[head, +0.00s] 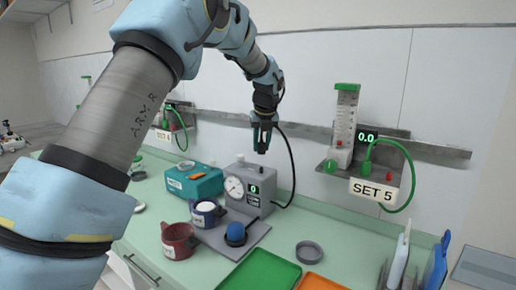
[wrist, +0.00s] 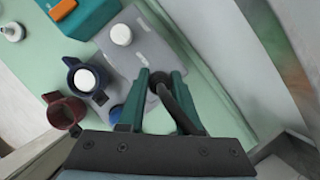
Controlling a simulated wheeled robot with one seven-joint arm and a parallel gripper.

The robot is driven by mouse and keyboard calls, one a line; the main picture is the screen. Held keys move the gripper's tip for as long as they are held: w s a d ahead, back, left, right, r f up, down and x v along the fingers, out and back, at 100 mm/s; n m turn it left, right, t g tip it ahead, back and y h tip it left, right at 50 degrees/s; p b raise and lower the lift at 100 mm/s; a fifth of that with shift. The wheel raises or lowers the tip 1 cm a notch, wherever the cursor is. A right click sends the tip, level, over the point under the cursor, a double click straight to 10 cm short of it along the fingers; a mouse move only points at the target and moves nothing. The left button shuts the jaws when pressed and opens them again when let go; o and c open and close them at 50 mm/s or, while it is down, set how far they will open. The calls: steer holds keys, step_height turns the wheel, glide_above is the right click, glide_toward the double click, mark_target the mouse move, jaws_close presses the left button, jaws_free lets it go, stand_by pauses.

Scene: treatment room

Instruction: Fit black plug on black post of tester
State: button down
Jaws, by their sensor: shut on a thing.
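The plug's black cable (head: 291,160) arcs right and down to beside the tester. The plug is apart from the tester in the head view. The tester's top shows in the wrist view (wrist: 146,44) with a white round knob (wrist: 121,35).
A green tray (head: 262,271) lies in front. A wall rail with the SET 5 unit (head: 374,191) is at right.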

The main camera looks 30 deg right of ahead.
steer(key=shift+f+b, duration=1.9)
steer(key=shift+b, duration=0.05)
steer(key=shift+p, duration=0.75)
steer(key=shift+f+b, duration=0.3)
steer(key=shift+f, duration=1.2)
stand_by(0.6)
steer(key=shift+p, duration=0.35)
stand_by(0.9)
steer(key=c, duration=0.5)
jaws_free()
steer(key=shift+r+p, duration=3.3)
steer(key=shift+r, duration=0.2)
